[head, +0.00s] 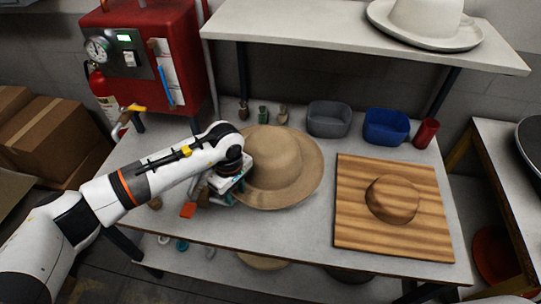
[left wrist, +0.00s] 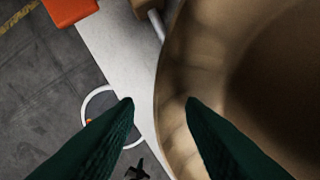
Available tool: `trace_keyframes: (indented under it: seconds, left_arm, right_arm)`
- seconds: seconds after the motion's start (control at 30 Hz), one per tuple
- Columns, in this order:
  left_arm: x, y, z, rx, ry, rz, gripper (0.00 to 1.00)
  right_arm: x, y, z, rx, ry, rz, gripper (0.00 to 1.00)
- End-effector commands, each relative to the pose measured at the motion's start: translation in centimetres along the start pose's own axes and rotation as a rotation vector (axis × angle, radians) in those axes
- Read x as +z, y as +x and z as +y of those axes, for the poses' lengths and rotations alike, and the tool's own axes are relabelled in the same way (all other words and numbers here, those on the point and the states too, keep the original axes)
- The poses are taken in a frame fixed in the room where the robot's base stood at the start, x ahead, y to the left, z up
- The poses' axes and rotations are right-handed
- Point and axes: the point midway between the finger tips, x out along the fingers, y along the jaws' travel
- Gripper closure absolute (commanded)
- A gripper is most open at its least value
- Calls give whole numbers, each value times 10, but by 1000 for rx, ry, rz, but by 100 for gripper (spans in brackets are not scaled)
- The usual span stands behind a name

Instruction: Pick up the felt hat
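The tan felt hat (head: 275,160) sits brim down on the grey table, left of the wooden hat block board. My left gripper (head: 228,192) is at the left front edge of its brim. In the left wrist view my left gripper (left wrist: 160,104) is open, its two dark green fingers apart. The hat (left wrist: 230,70) fills the right side of that view, and its brim edge runs between the fingertips in the picture. I cannot tell whether the fingers touch the brim. My right gripper does not show.
The wooden board (head: 350,210) with a domed block stands on the right. Grey (head: 328,119) and blue (head: 386,127) bins and a red cup (head: 426,133) line the back. A shelf above holds a white hat (head: 425,22). An orange item (head: 188,210) lies near the gripper.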

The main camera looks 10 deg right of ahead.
Motion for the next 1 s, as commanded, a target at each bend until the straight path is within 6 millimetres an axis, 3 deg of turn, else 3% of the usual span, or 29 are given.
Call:
trace_keyframes:
  seconds: [0.3,0.53,0.87,1.0]
  left_arm:
    - [0,9,0,-1,1,0,64]
    - [0,8,0,-1,1,0,100]
    - [0,6,0,-2,1,-1,100]
    - [1,-6,-1,-6,1,-2,100]
  right_arm:
    - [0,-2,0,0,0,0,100]
    - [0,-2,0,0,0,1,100]
    - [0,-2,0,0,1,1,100]
    - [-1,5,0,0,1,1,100]
